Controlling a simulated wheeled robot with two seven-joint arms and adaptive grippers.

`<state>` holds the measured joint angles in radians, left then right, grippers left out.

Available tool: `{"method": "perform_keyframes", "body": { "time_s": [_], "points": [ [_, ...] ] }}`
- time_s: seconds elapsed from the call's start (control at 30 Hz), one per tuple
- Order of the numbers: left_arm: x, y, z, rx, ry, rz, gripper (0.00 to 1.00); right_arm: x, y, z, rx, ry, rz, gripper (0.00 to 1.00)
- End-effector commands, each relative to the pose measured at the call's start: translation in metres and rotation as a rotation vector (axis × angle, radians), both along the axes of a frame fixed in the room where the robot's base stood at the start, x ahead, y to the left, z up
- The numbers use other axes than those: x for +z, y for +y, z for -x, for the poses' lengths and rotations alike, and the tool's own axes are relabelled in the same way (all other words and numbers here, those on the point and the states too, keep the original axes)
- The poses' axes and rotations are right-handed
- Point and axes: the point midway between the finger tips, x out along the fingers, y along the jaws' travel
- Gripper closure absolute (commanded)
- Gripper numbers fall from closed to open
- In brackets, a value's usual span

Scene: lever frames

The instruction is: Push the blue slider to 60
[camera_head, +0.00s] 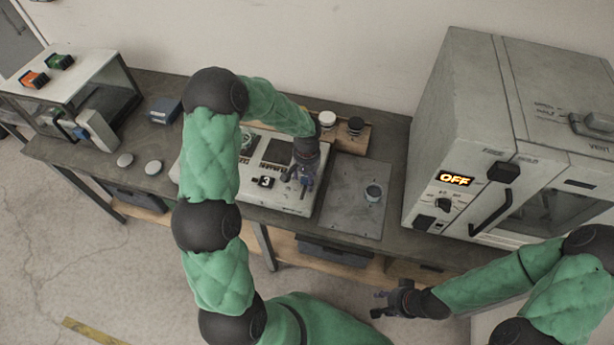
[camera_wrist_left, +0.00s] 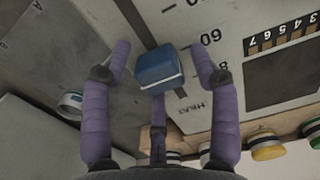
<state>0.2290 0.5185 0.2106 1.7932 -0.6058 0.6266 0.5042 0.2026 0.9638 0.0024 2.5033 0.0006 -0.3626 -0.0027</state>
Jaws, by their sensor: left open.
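The blue slider (camera_wrist_left: 160,70) is a block on a dark slot in a pale panel (camera_wrist_left: 240,80). The scale beside it shows 60 and 80 and a word that looks like HEAT. The slider stands near these two numbers; its exact reading is unclear. My left gripper (camera_wrist_left: 160,65) is open, with purple fingers on both sides of the slider and a third finger below it in the picture. I cannot tell whether any finger touches it. In the head view my left gripper (camera_head: 303,178) is over the panel's right end and hides the slider. My right gripper (camera_head: 382,302) is away, in front of the table.
A large grey oven-like machine (camera_head: 455,125) showing OFF stands further right. Jars (camera_head: 327,119) stand behind.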

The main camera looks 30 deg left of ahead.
Motion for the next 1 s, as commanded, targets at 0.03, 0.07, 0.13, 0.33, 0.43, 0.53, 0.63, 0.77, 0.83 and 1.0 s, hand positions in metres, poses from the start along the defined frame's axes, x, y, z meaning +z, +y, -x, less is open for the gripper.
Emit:
{"method": "perform_keyframes", "body": {
  "time_s": [0.03, 0.07, 0.13, 0.33, 0.43, 0.53, 0.63, 0.77, 0.83, 1.0],
  "points": [
    [0.003, 0.000, -0.001, 0.000, -0.002, 0.000, 0.39, 0.000, 0.000, 0.000, 0.000, 0.000, 0.000, 0.60],
    [0.005, 0.000, -0.001, 0.000, -0.002, 0.000, 0.39, 0.000, 0.000, 0.000, 0.000, 0.000, 0.000, 0.60],
    [0.013, 0.000, -0.001, -0.001, -0.003, -0.002, 0.39, 0.000, 0.000, 0.000, 0.000, 0.000, 0.000, 0.60],
    [0.050, 0.000, -0.001, 0.001, -0.005, -0.001, 0.39, 0.000, 0.000, 0.000, 0.000, 0.000, 0.000, 0.60],
    [0.070, 0.000, -0.001, 0.000, -0.005, 0.000, 0.39, 0.000, 0.000, 0.000, 0.000, 0.000, 0.000, 0.60],
    [0.088, 0.000, -0.001, 0.000, -0.004, -0.001, 0.39, 0.000, 0.000, 0.000, 0.000, 0.000, 0.000, 0.60],
    [0.102, 0.000, -0.001, 0.000, -0.003, -0.001, 0.39, 0.000, 0.000, 0.000, 0.000, 0.000, 0.000, 0.60],
    [0.114, 0.000, -0.001, -0.001, -0.003, -0.001, 0.39, 0.000, 0.000, 0.000, 0.000, 0.000, 0.000, 0.60],
    [0.117, 0.000, 0.000, 0.000, -0.001, 0.000, 0.39, 0.000, 0.000, 0.000, 0.000, 0.000, 0.000, 0.60],
    [0.119, 0.000, 0.000, 0.000, 0.000, 0.000, 0.39, 0.000, 0.000, 0.000, 0.000, 0.000, 0.000, 0.60]
  ]
}}
